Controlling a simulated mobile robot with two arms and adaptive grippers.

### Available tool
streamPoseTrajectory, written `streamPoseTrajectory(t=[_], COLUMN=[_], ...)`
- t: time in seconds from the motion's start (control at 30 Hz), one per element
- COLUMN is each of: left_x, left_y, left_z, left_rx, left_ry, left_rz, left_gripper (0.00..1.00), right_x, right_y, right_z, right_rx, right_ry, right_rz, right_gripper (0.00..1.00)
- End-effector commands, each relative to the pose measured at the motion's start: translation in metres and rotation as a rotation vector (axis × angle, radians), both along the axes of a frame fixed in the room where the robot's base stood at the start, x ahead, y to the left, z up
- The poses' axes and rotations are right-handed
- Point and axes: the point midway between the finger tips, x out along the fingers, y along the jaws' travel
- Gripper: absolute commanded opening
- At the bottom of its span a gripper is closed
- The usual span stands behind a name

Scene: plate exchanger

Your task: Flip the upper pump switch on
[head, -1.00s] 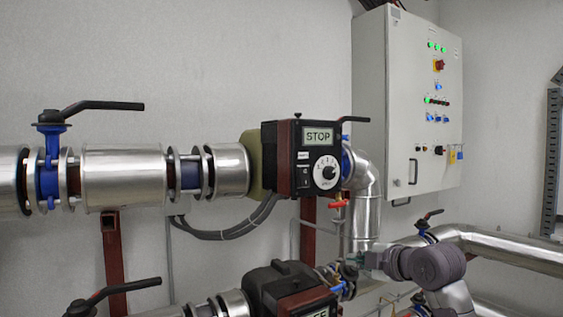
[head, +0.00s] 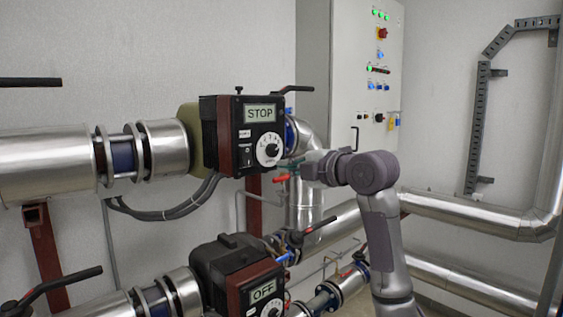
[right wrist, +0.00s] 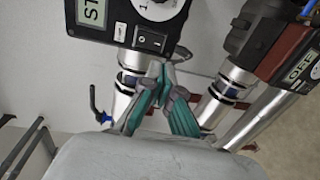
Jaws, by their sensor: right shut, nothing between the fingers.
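The upper pump (head: 213,135) is a dark red and black box on the upper silver pipe. Its display (head: 261,113) reads STOP, and a white dial (head: 268,148) sits below it. The black rocker switch (right wrist: 150,40) shows close up in the right wrist view, beside the dial; I cannot tell its position for certain. My right gripper (head: 284,170) is just right of the pump's lower front. In the right wrist view its green-padded fingers (right wrist: 160,72) are shut and empty, with tips near the switch, seemingly apart from it. My left gripper is out of view.
The lower pump (head: 237,270), reading OFF, sits below on another pipe. A red-handled valve (head: 281,179) and a bent silver pipe (head: 304,205) are close to my right gripper. A grey control cabinet (head: 345,75) with lit lamps hangs behind.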

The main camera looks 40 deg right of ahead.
Motion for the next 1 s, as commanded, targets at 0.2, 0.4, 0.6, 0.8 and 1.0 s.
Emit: streamPoseTrajectory(t=[0.2, 0.4, 0.6, 0.8, 1.0], left_x=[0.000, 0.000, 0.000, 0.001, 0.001], left_y=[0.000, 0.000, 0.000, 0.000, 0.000], left_z=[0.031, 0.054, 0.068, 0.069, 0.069], left_rx=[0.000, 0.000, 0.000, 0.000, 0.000], left_ry=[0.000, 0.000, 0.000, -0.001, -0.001], left_rz=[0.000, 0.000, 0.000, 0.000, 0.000], left_gripper=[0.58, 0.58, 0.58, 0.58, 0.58], right_x=[0.048, 0.087, 0.110, 0.116, 0.116], right_y=[0.005, 0.008, 0.009, 0.009, 0.009], right_z=[0.000, -0.004, -0.010, -0.013, -0.014], right_rx=[0.007, 0.006, 0.002, -0.001, -0.001], right_ry=[0.004, 0.002, 0.001, 0.000, 0.000], right_rz=[0.004, 0.003, 0.002, 0.000, 0.000], right_gripper=[0.00, 0.00, 0.00, 0.00, 0.00])
